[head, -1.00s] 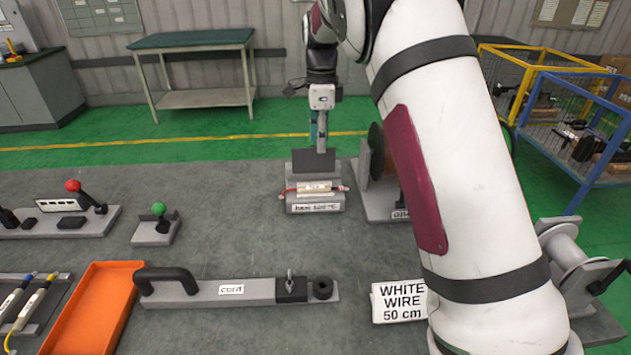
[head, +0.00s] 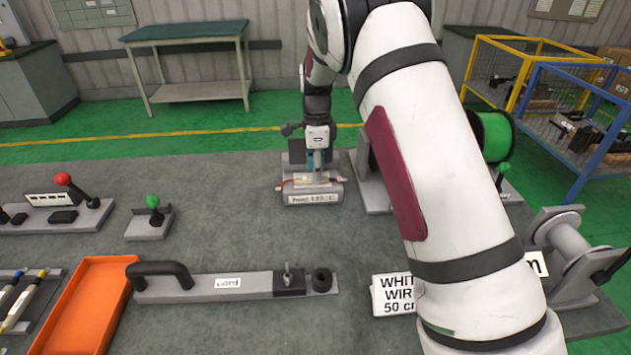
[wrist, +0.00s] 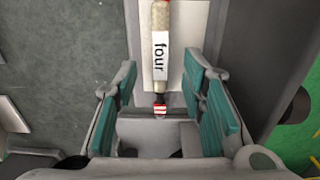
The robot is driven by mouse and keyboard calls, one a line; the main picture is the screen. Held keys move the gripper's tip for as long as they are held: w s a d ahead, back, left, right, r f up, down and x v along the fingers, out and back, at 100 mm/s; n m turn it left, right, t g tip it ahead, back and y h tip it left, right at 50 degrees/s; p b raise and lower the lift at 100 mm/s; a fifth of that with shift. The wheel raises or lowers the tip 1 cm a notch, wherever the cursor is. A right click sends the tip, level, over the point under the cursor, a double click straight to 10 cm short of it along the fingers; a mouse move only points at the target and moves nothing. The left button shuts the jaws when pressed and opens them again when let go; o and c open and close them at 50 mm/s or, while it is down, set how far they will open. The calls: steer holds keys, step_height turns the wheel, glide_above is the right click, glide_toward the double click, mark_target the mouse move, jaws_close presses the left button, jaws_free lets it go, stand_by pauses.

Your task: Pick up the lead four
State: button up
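The lead four (wrist: 160,55) is a pale sleeve with a white label reading "four" and a red-striped end. In the head view the lead (head: 311,180) lies across the top of a grey block (head: 315,199); the block's front label is not clearly readable. My gripper (head: 316,172) points down just above the lead. In the wrist view my gripper (wrist: 161,85) is open, with a teal-padded finger on each side and the lead's striped end in the gap. I cannot tell whether any finger touches it.
A grey cord fixture (head: 228,284) and an orange tray (head: 80,310) are at the front left. Green-knob (head: 152,220) and red-knob (head: 50,217) lever stands are further left. A green spool (head: 492,135) and a white-wire sign (head: 393,296) stand right. Bare table lies left of the block.

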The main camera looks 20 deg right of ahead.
steer(key=shift+f, duration=0.9)
steer(key=shift+c, duration=0.4)
jaws_close()
steer(key=shift+r, duration=0.2)
